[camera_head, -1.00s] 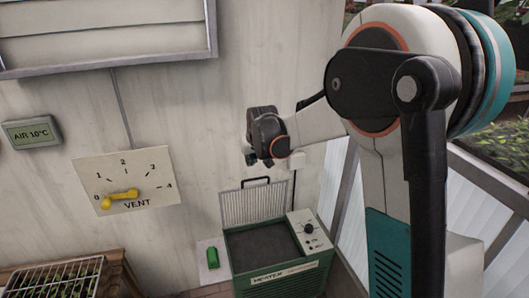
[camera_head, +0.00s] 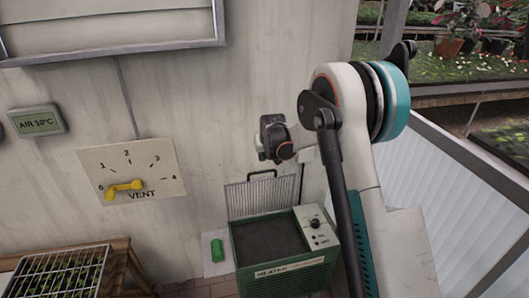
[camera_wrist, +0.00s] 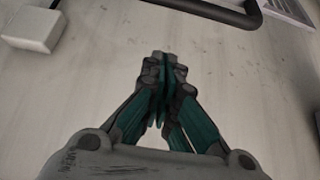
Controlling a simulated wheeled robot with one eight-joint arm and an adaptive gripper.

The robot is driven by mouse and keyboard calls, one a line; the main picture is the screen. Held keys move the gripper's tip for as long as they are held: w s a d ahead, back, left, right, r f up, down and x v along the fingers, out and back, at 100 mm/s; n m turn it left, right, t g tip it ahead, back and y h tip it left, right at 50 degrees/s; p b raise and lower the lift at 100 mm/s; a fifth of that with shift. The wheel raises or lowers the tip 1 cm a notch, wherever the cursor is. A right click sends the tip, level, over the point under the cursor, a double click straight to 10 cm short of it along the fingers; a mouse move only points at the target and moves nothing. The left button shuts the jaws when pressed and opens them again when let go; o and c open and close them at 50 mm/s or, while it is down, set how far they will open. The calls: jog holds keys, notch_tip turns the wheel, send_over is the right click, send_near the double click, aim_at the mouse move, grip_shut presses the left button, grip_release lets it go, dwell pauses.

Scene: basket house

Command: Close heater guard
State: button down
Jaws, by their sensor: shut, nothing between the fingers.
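The green heater (camera_head: 285,275) stands on the floor against the wall, with a dark top surface and a control panel with a knob (camera_head: 314,223) at its right. Its wire guard (camera_head: 261,196) stands raised, upright at the back edge, with a black handle (camera_head: 262,173) on top. In the wrist view the black handle (camera_wrist: 215,10) shows at the top edge. My gripper (camera_wrist: 160,60) is shut and empty, apart from the handle, with the pale wall behind it. In the head view my wrist (camera_head: 274,140) is above the guard, and the fingertips cannot be made out.
A vent dial (camera_head: 132,173) with a yellow lever hangs on the wall, left of the heater. A green object (camera_head: 217,250) lies on a white sheet beside the heater. A rack of seedlings (camera_head: 60,275) is at the lower left. Glazed panels (camera_head: 450,190) close the right.

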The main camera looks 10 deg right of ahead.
jog(key=shift+s+f+b, duration=0.15)
jog(key=shift+s+f, duration=0.2)
jog(key=shift+s, duration=0.6)
jog(key=shift+s+f+b, duration=0.15)
jog(key=shift+s+f, duration=0.15)
jog(key=shift+s, duration=0.6)
